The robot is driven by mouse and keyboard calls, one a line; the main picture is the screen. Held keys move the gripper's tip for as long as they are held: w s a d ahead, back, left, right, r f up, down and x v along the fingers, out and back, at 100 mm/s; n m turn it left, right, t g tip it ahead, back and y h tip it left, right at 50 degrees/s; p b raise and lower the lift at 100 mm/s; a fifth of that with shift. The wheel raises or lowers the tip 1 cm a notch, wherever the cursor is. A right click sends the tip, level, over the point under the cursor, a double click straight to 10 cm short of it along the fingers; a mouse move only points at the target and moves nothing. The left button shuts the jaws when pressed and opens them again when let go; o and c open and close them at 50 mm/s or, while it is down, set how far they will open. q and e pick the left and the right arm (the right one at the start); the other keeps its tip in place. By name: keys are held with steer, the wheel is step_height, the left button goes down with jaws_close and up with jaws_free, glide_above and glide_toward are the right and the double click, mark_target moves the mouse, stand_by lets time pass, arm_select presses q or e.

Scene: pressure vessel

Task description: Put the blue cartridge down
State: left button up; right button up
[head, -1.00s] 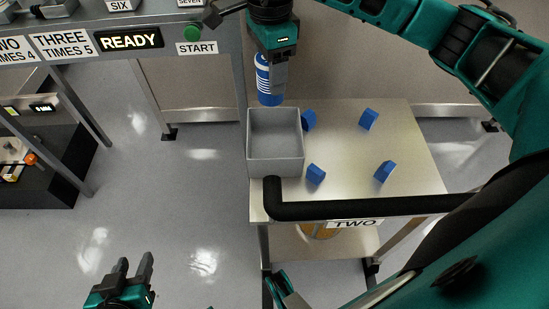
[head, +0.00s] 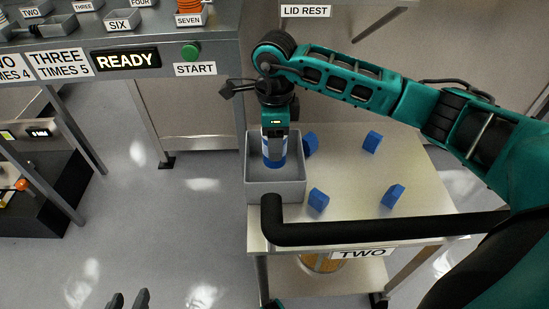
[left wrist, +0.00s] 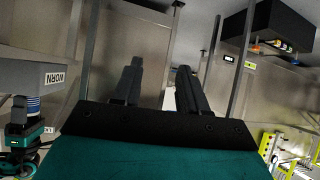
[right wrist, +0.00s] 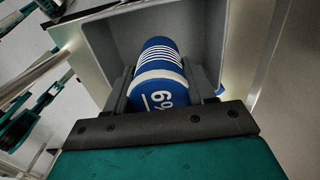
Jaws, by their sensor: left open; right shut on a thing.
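The blue cartridge (right wrist: 158,80), with white bands and a white-ringed end marked with digits, is between the fingers of my right gripper (right wrist: 165,90), which is shut on it. In the head view my right gripper (head: 274,135) points down, and the cartridge (head: 274,158) hangs upright within the outline of the grey bin (head: 275,194). I cannot tell whether it touches the bin floor. The bin's inside also shows behind it in the right wrist view (right wrist: 200,30). My left gripper (head: 128,300) is open and empty at the bottom left of the head view, over the floor; its fingers show in the left wrist view (left wrist: 158,85).
The bin stands on the left end of a cart top (head: 345,180) with several blue blocks (head: 318,200) beside it. A black handle bar (head: 380,230) runs along the cart's near side. A bench with a START button (head: 190,52) stands at the upper left.

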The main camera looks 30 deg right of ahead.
step_height(320, 180, down, 5)
steer(key=shift+r+b, duration=0.1)
steer(key=shift+b, duration=0.45)
steer(key=o, duration=0.8)
steer(key=shift+f, duration=0.3)
steer(key=o, duration=0.5)
steer(key=shift+r, duration=0.1)
steer(key=shift+c, duration=0.2)
arm_select(q)
steer(key=shift+w+d+f, duration=0.15)
steer(key=shift+d, duration=0.1)
steer(key=r+p, duration=0.1)
steer(key=p, duration=0.2)
steer(key=shift+s+a+r, duration=0.2)
steer(key=shift+a+r, duration=0.1)
steer(key=shift+r, duration=0.1)
arm_select(e)
step_height(320, 180, up, 12)
steer(key=shift+r, duration=0.15)
